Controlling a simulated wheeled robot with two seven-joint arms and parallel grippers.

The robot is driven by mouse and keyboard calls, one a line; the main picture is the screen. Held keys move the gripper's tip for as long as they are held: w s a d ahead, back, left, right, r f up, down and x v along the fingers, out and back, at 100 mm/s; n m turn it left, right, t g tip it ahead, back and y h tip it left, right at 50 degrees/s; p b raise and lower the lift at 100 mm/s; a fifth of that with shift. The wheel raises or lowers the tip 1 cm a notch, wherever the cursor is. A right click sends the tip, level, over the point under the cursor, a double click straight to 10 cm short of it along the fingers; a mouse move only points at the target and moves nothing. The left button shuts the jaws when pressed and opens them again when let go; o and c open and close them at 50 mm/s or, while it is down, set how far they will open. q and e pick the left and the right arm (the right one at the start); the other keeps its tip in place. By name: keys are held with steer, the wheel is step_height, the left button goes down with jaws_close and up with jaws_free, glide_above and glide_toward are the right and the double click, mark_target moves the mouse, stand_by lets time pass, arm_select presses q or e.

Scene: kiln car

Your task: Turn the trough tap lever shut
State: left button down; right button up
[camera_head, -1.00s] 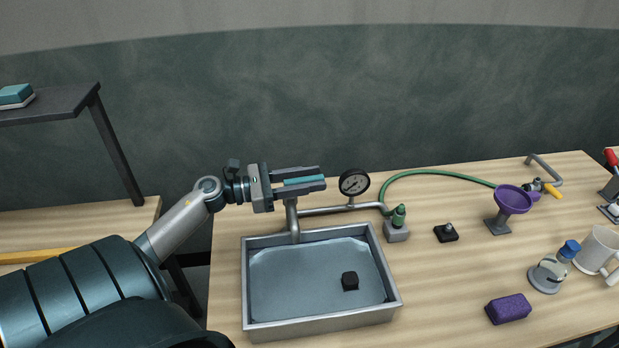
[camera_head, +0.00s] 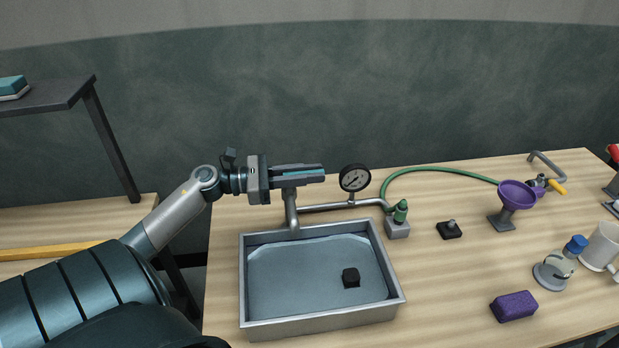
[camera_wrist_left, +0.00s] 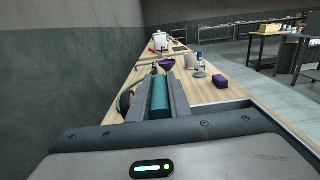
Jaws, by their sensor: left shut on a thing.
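My left gripper (camera_head: 321,173) is shut on the teal tap lever, above the back edge of the metal trough. The teal tap lever (camera_wrist_left: 160,98) shows as a rounded bar between the two fingers in the left wrist view; in the head view the fingers hide nearly all of it. Below the fingers, the grey tap pipe (camera_head: 291,209) stands at the trough's back rim. The trough (camera_head: 325,321) holds pale water and a small dark block (camera_head: 351,278). My right gripper is not in view.
A pressure gauge (camera_head: 354,178) stands on the pipe just right of the fingertips. A green hose (camera_head: 440,170) runs right from a green-topped valve (camera_head: 399,215). A purple funnel (camera_head: 516,195), purple sponge (camera_head: 514,306) and mug (camera_head: 601,247) stand right. Bench between trough and funnel is mostly clear.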

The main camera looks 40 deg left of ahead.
arm_select(q)
steer(key=c, duration=1.6)
jaws_free()
steer(key=shift+c, duration=0.2)
